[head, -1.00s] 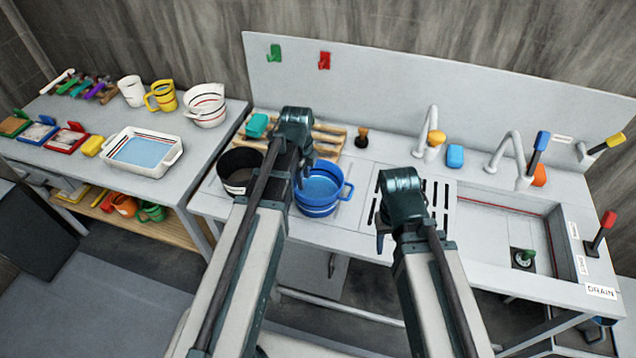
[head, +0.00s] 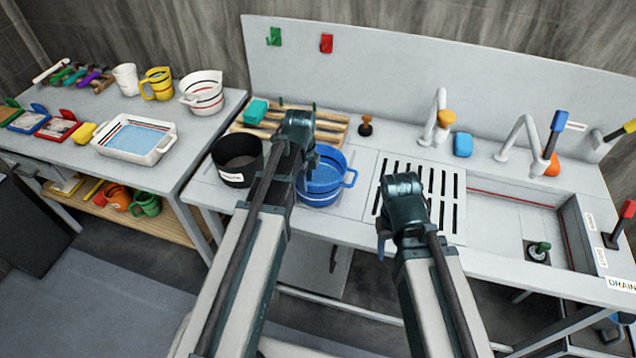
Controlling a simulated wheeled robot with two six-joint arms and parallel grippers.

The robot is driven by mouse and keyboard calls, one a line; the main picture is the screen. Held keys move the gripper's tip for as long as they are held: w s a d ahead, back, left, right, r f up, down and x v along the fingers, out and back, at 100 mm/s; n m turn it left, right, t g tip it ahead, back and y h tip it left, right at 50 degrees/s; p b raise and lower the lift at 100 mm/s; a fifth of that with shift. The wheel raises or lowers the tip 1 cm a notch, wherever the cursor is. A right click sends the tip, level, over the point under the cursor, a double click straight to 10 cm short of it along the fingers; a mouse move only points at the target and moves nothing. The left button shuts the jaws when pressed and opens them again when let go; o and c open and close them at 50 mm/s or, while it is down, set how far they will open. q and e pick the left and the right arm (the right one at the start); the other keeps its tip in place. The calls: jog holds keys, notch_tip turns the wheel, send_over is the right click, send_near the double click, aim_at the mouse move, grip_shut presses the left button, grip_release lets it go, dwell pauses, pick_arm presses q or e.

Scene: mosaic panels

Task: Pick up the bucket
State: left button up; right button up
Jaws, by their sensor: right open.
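A blue bucket-like vessel (head: 326,182) with a side handle stands upright on the counter, left of the slotted drain panel. A black round vessel (head: 234,170) with a white label stands to its left; which one is the bucket is not marked. My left gripper (head: 305,180) points down at the blue vessel's left rim, between the two vessels. Its fingers are mostly hidden by its own wrist, so its opening and any contact are unclear. My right gripper (head: 383,245) is open and empty near the counter's front edge, right of the blue vessel.
A wooden rack (head: 327,125) with a teal block (head: 256,110) lies behind the vessels. Taps (head: 437,115) and a sink (head: 510,215) are to the right. The left table holds a white tray (head: 163,151), a yellow jug (head: 159,84) and a striped white bowl (head: 201,92).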

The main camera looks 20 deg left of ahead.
aim_at(309, 191)
pick_arm(q)
jog(key=shift+f, duration=0.1)
jog(key=f+b, duration=0.5)
jog(key=shift+d, duration=0.3)
grip_shut()
dwell(1.2)
